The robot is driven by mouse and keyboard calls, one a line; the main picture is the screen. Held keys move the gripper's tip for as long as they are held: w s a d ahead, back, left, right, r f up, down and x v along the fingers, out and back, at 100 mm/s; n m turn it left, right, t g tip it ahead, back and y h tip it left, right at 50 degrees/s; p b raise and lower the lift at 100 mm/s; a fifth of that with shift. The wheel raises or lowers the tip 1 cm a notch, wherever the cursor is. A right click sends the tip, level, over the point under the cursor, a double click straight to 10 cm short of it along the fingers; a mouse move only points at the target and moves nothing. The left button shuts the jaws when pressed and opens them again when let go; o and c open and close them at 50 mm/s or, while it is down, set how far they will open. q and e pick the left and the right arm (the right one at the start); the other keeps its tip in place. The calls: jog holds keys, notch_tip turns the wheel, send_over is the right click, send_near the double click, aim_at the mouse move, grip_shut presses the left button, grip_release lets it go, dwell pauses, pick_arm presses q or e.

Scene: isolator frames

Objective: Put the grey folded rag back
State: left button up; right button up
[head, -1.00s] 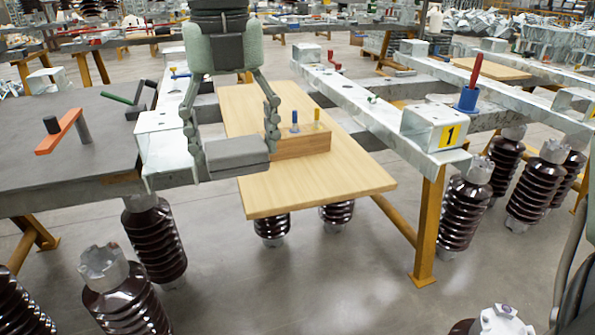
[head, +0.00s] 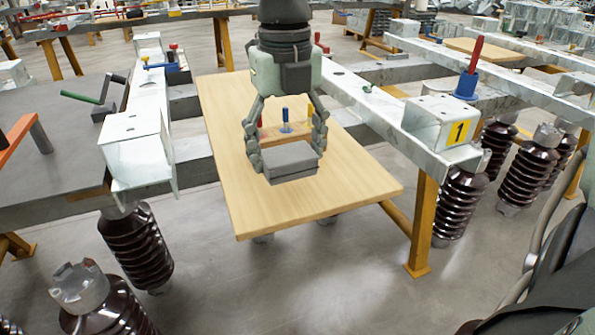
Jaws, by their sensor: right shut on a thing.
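The grey folded rag (head: 290,163) is a flat grey block shape in the head view, over the front half of the light wooden board. My right gripper (head: 287,150) is shut on it, with one finger at each side. The rag looks level; I cannot tell for sure whether it hangs above the board or touches it. The gripper comes down from the top of the picture and partly hides the wooden block behind it. My left gripper is not in view.
The wooden board (head: 350,195) lies across the metal beams. On it a wooden block with a blue peg (head: 286,122) and a yellow peg stands behind the rag. A bracket marked 1 (head: 441,122) is at the right, a metal bracket (head: 135,150) at the left. The board's front is clear.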

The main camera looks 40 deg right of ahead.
aim_at(298, 192)
jog(key=shift+s+d+f, duration=0.25)
jog(key=shift+d+f, duration=0.15)
jog(key=shift+d, duration=0.3)
jog(key=shift+d+f, duration=0.1)
jog(key=shift+f, duration=0.15)
notch_tip(298, 192, down, 4)
jog(key=shift+r, duration=0.15)
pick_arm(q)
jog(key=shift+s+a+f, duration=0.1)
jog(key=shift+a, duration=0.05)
pick_arm(e)
jog(key=o, duration=1)
pick_arm(q)
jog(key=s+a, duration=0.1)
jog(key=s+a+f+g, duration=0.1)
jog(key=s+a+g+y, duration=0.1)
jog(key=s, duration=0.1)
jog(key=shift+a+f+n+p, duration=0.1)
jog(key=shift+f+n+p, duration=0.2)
jog(key=shift+p, duration=0.1)
pick_arm(e)
notch_tip(298, 192, up, 12)
jog(key=shift+r, duration=0.1)
